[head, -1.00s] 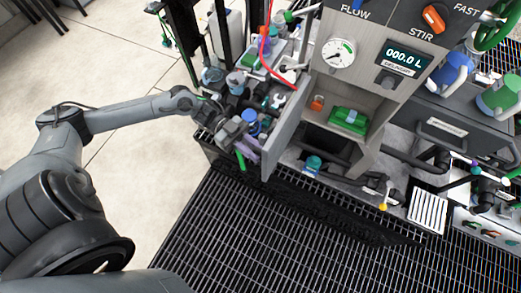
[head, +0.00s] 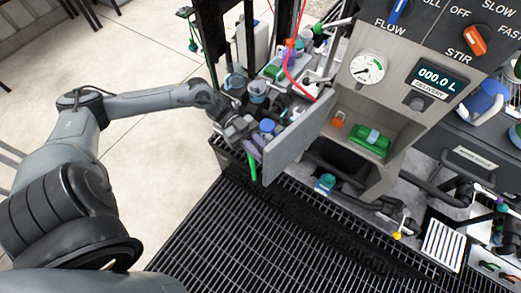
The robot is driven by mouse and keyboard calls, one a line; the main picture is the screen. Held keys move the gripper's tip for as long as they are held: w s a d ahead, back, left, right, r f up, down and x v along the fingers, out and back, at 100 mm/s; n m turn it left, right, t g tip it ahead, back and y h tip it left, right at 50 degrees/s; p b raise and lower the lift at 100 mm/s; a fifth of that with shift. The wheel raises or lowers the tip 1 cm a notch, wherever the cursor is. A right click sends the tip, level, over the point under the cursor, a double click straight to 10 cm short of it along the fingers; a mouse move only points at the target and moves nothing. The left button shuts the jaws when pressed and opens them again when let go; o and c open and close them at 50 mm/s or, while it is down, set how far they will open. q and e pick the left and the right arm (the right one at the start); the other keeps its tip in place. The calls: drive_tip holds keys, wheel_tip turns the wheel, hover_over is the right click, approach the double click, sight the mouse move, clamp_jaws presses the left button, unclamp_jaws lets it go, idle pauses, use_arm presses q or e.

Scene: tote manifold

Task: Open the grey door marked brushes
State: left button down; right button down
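A grey door (head: 296,140) stands swung out from the left side of an open compartment (head: 372,118) in the grey cabinet. Its marking does not show from here. Inside the compartment are a green block-like item (head: 371,139) and a small orange item (head: 338,119). My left gripper (head: 242,132) is at the door's outer left side, among or in front of clutter. Its fingers are too small and mixed with the parts behind to tell open from shut, or whether they touch the door. My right gripper is not in view.
Bottles, pipes and fittings crowd the bench left of the door, with a red hose (head: 294,72) above. A dial gauge (head: 367,67) and delivery display (head: 436,76) sit above the compartment. A dark labelled drawer (head: 470,160) is at right. Black floor grating (head: 250,235) lies clear in front.

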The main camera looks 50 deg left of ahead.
use_arm(q)
drive_tip(key=c, duration=1.3)
unclamp_jaws()
drive_tip(key=shift+r, duration=0.25)
drive_tip(key=shift+c, duration=0.2)
drive_tip(key=shift+o, duration=0.6)
drive_tip(key=shift+a, duration=0.1)
drive_tip(key=shift+f, duration=0.1)
drive_tip(key=a+b, duration=0.3)
drive_tip(key=a, duration=0.7)
drive_tip(key=shift+s+a+b, duration=0.15)
drive_tip(key=shift+a+b, duration=0.25)
